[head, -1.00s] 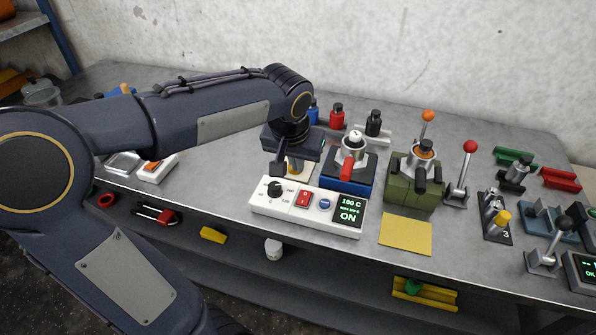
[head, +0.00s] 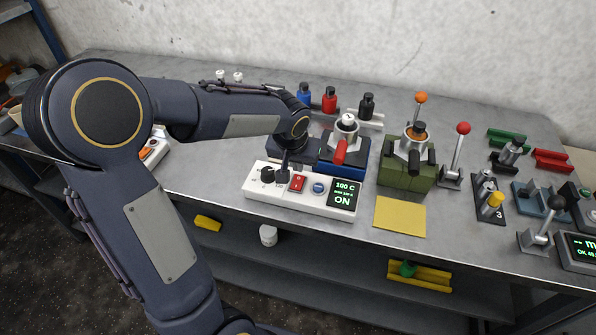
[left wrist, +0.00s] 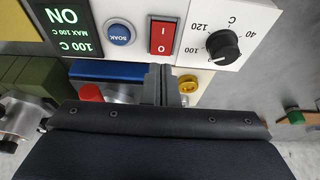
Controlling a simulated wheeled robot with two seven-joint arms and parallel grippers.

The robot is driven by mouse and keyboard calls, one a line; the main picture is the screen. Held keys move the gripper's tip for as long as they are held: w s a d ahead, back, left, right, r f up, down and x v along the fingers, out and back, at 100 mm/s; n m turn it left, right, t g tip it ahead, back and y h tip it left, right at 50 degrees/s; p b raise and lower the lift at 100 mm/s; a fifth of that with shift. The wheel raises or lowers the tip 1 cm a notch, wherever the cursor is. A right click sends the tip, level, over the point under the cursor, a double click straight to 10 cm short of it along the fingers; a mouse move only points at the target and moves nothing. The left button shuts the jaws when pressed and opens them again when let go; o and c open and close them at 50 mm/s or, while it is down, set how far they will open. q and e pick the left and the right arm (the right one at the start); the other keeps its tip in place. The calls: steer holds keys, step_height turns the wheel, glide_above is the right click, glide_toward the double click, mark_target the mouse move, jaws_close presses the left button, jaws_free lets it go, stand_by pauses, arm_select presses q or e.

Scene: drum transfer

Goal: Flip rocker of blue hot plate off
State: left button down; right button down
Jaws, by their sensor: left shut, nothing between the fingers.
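The blue hot plate (head: 343,157) stands near the front of the bench, carrying a metal vessel with a red handle. In front of it is a white control panel (head: 265,203) with a black knob, a red rocker (head: 298,184), a blue SOAK button and a display reading 100 C and ON. The rocker (left wrist: 162,36) shows I and O marks in the left wrist view. My left gripper (head: 284,177) is shut and empty, over the panel between knob and rocker. In the left wrist view its fingertips (left wrist: 167,70) are close to the rocker; contact cannot be told.
A green hot plate (head: 405,165) with a vessel stands to the right, behind a yellow mat (head: 400,216). A red-ball lever (head: 456,155) stands further right. Blue, red and black bottles (head: 329,100) stand behind the blue plate. Bare bench lies left of the panel.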

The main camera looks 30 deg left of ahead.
mark_target(297, 184)
arm_select(q)
steer(key=shift+s+x, duration=0.2)
steer(key=shift+x, duration=0.7)
steer(key=shift+s+x, duration=0.15)
steer(key=shift+x, duration=0.7)
steer(key=shift+f, duration=0.15)
steer(key=shift+w+g+p, duration=0.1)
steer(key=shift+g+p, duration=0.2)
steer(key=shift+p, duration=0.4)
steer(key=shift+f, duration=0.2)
steer(key=shift+b, duration=0.3)
steer(key=shift+s+d+b, duration=0.2)
steer(key=shift+s+b, duration=0.1)
steer(key=shift+s, duration=0.55)
